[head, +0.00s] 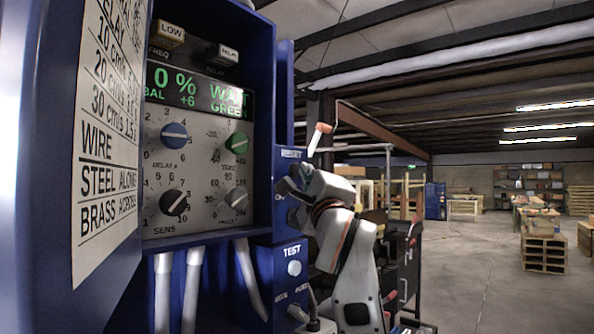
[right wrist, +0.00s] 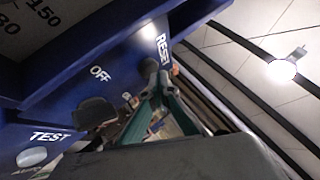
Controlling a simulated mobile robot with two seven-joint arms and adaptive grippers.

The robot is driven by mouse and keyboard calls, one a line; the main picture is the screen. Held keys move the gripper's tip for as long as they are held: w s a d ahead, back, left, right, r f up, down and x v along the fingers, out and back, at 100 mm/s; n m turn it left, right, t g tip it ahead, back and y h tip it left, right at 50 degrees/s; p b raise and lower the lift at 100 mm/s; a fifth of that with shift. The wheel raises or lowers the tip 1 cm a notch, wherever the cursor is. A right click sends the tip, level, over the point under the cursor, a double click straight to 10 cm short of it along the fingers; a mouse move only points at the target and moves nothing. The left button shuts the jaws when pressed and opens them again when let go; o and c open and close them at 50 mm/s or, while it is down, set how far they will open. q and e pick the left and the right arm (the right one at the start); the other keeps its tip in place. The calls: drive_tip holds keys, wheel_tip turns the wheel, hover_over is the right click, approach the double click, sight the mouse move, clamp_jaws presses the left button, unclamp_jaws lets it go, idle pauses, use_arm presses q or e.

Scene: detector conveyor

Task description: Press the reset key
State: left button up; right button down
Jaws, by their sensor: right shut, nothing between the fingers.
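The blue control panel carries a RESET label (head: 291,154) in the head view, and the same label shows in the right wrist view (right wrist: 163,50). My right gripper (head: 287,187) is shut and empty, up against or just in front of the panel below that label. In the right wrist view its dark fingertips (right wrist: 157,73) are beside the RESET label. My left gripper is out of view.
A TEST button (head: 294,268) is lower on the panel; it shows in the right wrist view (right wrist: 32,157). A red-tipped lever (head: 321,130) stands behind my gripper. Open floor lies right.

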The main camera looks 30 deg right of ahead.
drive_tip(key=shift+s+d, duration=0.15)
drive_tip(key=shift+s, duration=0.2)
drive_tip(key=shift+s+d+p, duration=0.2)
drive_tip(key=shift+s+d, duration=0.1)
drive_tip(key=shift+s, duration=0.45)
drive_tip(key=shift+s+d+p, duration=0.25)
drive_tip(key=shift+s+d, duration=0.1)
drive_tip(key=shift+s, duration=0.45)
drive_tip(key=shift+s+d+p, duration=0.2)
drive_tip(key=shift+s+d, duration=0.1)
drive_tip(key=shift+s, duration=0.45)
